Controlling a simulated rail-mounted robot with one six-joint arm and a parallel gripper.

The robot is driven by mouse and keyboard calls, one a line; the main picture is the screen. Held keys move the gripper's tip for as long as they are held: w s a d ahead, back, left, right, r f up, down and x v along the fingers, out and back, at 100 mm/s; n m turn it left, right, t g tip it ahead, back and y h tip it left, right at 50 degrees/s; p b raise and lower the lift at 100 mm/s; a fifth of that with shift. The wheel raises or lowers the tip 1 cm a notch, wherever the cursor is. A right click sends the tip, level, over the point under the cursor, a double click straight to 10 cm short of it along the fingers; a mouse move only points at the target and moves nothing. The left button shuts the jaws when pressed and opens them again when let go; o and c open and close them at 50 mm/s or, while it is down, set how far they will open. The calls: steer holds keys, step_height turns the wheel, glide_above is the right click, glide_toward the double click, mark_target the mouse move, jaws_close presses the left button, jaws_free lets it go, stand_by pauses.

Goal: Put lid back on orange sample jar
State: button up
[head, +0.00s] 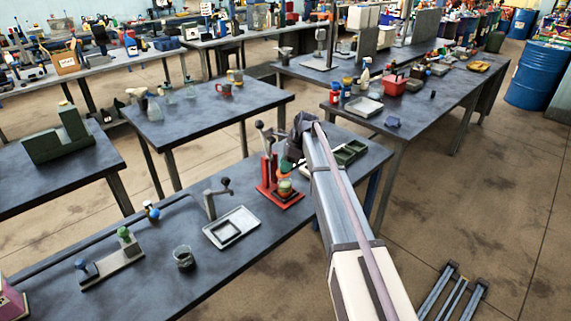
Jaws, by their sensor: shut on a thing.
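A small jar with orange and green on it (285,188) stands at the red stand (268,176) on the near workbench, and I take it for the orange sample jar. My gripper (288,162) is over the jar, at the far end of my arm, seen from behind and very small. It is shut on a small greenish piece (286,168), which looks like the lid. The piece appears just above the jar; I cannot tell whether they touch. The fingertips are mostly hidden by the dark wrist.
The red stand's upright and lever are close beside my gripper.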

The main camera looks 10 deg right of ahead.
step_height(320, 180, down, 4)
steer(key=b, duration=0.3)
jaws_close()
steer(key=shift+f+b, duration=0.3)
steer(key=shift+b, duration=0.05)
steer(key=shift+s, duration=0.15)
steer(key=shift+d+r, duration=0.15)
steer(key=shift+d, duration=0.1)
steer(key=shift+r+p, duration=0.3)
steer(key=shift+p, duration=0.15)
steer(key=shift+d+f+b, duration=0.1)
steer(key=shift+f+b, duration=0.15)
steer(key=shift+b, duration=0.05)
stand_by(0.8)
